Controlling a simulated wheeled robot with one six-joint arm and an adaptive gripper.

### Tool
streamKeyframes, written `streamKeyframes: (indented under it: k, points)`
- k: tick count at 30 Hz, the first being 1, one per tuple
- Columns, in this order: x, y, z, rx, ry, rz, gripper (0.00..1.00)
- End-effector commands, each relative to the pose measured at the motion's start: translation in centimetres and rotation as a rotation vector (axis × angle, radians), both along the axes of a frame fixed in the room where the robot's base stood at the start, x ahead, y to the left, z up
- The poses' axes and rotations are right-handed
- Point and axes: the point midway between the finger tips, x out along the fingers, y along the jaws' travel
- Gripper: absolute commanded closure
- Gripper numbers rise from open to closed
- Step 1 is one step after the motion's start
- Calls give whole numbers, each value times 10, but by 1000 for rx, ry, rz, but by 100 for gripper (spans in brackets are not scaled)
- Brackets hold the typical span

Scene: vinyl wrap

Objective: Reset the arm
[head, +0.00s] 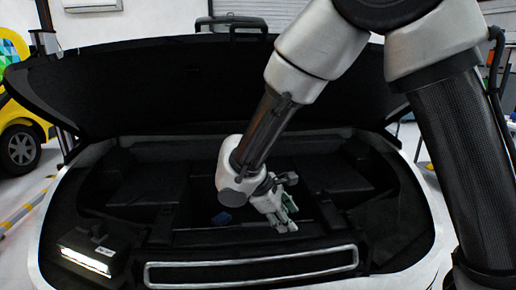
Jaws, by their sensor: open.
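My arm reaches in from the upper right of the head view, over the open trunk of a white car (52,228). My gripper (290,222) hangs over the middle of the trunk and points down to the right. Its fingers are small in the picture, and it looks open. A small green patch shows beside the fingers; I cannot tell whether it is part of the gripper or a thing behind it. A small blue object (222,218) lies in the trunk to the left of my gripper.
A box with a bright light strip (88,255) sits at the trunk's left front. A pale-edged slot frame (250,268) runs along the front sill. The raised black lid (130,90) stands behind. A yellow vehicle (22,135) is at the far left.

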Motion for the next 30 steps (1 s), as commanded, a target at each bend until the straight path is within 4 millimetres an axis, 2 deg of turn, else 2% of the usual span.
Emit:
streamKeyframes:
  k: [1,5,9,15,19,24,30]
  points:
    - [-5,-22,15,39,6,-76,59]
    - [-28,-82,49,159,28,-292,59]
    - [-64,-145,84,333,22,-547,59]
    - [-118,-212,123,604,-73,-873,59]
    - [-146,-245,144,750,-196,-1031,59]
    - [-164,-281,171,846,-377,-1135,59]
    - [-170,-295,177,855,-431,-1186,59]
